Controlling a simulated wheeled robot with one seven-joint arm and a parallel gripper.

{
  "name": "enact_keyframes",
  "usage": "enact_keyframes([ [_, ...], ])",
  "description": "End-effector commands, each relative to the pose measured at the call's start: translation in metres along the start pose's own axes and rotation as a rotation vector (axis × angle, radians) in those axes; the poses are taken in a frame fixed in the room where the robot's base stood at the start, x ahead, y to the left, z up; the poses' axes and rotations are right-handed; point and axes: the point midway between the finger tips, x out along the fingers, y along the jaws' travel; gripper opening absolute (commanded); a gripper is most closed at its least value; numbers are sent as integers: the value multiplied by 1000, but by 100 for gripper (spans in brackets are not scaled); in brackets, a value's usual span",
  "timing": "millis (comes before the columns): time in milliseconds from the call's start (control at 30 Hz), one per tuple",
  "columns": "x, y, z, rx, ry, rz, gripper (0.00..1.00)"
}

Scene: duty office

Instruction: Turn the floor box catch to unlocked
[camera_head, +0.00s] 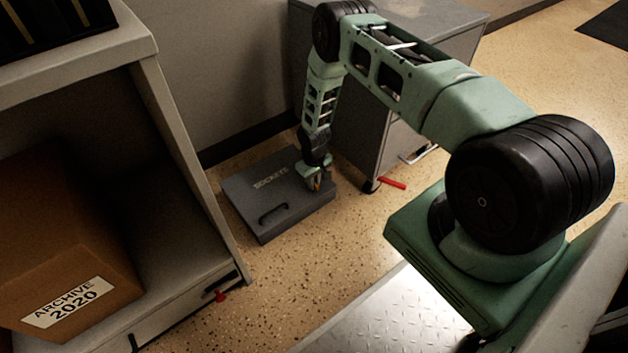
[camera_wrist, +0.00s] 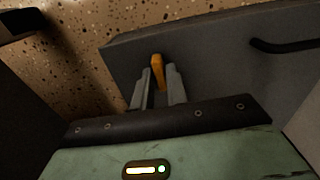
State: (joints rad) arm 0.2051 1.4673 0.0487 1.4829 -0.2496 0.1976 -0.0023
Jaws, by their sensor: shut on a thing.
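The floor box (camera_head: 275,200) is a flat dark grey case with a black handle (camera_head: 273,213) and lettering that seems to read "SOCKETS". It lies on the speckled floor between the shelf and a grey cabinet. My gripper (camera_head: 316,182) reaches down to the box's right side. In the wrist view the orange catch (camera_wrist: 157,68) stands between the two grey fingers, and my gripper (camera_wrist: 157,85) is shut on it. The box (camera_wrist: 215,65) fills the upper right there. The fingers hide the lower part of the catch.
A grey drawer cabinet (camera_head: 375,140) stands just behind and right of the box. A red object (camera_head: 392,183) lies by its foot. At left, a shelf unit (camera_head: 185,150) holds a cardboard box (camera_head: 60,235) marked "ARCHIVE 2020". Speckled floor (camera_head: 330,245) is open in front.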

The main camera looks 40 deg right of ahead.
Motion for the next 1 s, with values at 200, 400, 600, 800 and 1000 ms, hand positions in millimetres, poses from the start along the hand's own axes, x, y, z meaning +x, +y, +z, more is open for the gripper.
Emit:
enact_keyframes([
  [200,1,0,0,-4,1,0,0],
  [400,1,0,0,-3,1,0,26],
  [600,1,0,0,-3,0,0,36],
  [800,-5,0,0,-2,1,0,36],
  [1000,-38,0,-1,-2,2,1,36],
])
